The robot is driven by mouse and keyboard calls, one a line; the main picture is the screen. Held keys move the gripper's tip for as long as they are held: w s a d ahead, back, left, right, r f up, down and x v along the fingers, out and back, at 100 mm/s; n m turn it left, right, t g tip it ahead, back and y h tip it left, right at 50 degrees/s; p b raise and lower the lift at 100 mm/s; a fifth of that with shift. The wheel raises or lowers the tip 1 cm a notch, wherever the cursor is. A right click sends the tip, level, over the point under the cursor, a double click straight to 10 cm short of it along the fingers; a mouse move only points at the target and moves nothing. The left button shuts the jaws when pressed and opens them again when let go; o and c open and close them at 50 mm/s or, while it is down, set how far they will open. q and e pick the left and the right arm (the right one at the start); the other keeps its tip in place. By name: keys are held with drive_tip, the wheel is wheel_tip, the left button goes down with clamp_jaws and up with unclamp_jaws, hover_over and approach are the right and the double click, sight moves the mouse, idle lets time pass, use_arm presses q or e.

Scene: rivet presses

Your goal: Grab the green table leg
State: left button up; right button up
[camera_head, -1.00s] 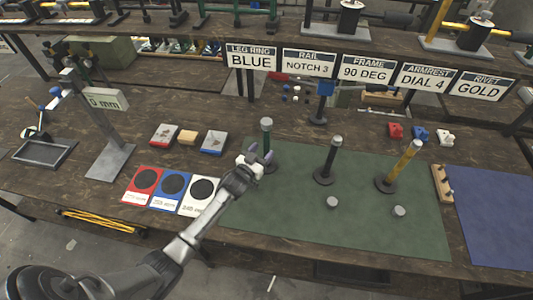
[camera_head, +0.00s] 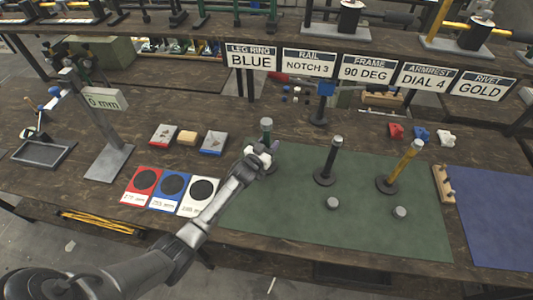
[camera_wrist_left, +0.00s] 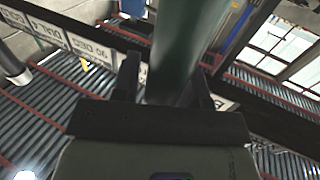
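The green table leg (camera_head: 266,126) stands upright at the left back corner of the green mat (camera_head: 300,215), with a grey cap on top. My left gripper (camera_head: 268,150) is at the leg and hides its lower part in the head view. In the left wrist view, the green leg (camera_wrist_left: 185,45) lies between the two dark fingers (camera_wrist_left: 165,85). A narrow gap shows beside the left finger, so the fingers look open around the leg. My right gripper is not in view.
A black leg (camera_head: 331,155) and a yellow leg (camera_head: 405,162) stand on the mat to the right. Two grey round pieces lie in front of them. Red, blue and white cards (camera_head: 172,188) lie left of my arm. Signs (camera_head: 367,70) hang behind.

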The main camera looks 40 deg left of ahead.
use_arm(q)
clamp_jaws()
drive_tip(key=shift+r, duration=0.2)
